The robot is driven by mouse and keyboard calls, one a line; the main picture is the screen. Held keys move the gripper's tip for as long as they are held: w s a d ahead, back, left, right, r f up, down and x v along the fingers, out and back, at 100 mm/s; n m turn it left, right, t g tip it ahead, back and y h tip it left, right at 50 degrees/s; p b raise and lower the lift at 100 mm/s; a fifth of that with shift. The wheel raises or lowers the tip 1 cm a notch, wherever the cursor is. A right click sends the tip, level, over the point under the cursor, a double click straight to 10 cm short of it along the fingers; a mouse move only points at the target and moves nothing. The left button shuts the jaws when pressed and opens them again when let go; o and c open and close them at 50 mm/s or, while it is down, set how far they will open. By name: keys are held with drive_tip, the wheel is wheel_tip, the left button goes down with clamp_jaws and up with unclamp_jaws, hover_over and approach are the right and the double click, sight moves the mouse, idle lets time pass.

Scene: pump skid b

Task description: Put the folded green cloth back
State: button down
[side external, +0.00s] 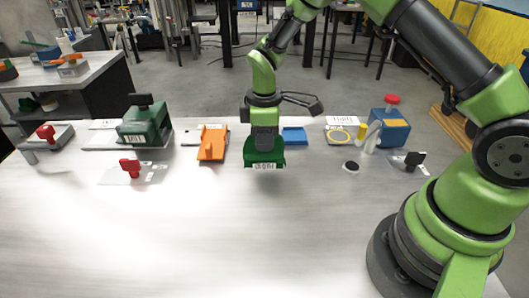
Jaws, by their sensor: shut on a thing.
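The folded green cloth (265,158) hangs below my gripper (264,148) in the side external view. It is dark green with a white marked label along its lower front edge. My gripper points down and is shut on the cloth, and its body hides the cloth's upper part. The cloth appears to be above the table, but how high I cannot tell.
An orange piece (212,143) stands left of the cloth, and a flat blue piece (293,136) lies right behind it. A green block with a black knob (145,125) is further left. A blue box with a red knob (390,128) stands right. The table's front (210,225) is clear.

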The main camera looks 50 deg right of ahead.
sight(275, 157)
drive_tip(key=shift+f, duration=1.9)
drive_tip(key=c, duration=1.1)
unclamp_jaws()
drive_tip(key=shift+f, duration=0.1)
drive_tip(key=shift+o, duration=0.2)
wheel_tip(275, 157, up, 13)
drive_tip(key=shift+s+f, duration=0.1)
drive_tip(key=s+a+r+m+t+y, duration=0.1)
drive_tip(key=s+r+m+t, duration=0.4)
drive_tip(key=s+r+m, duration=0.7)
drive_tip(key=s+r+m+t+y, duration=0.1)
drive_tip(key=s+r+t, duration=0.1)
drive_tip(key=s, duration=0.7)
drive_tip(key=shift+s+a+r, duration=0.25)
drive_tip(key=shift+a+r, duration=0.2)
drive_tip(key=shift+r, duration=0.1)
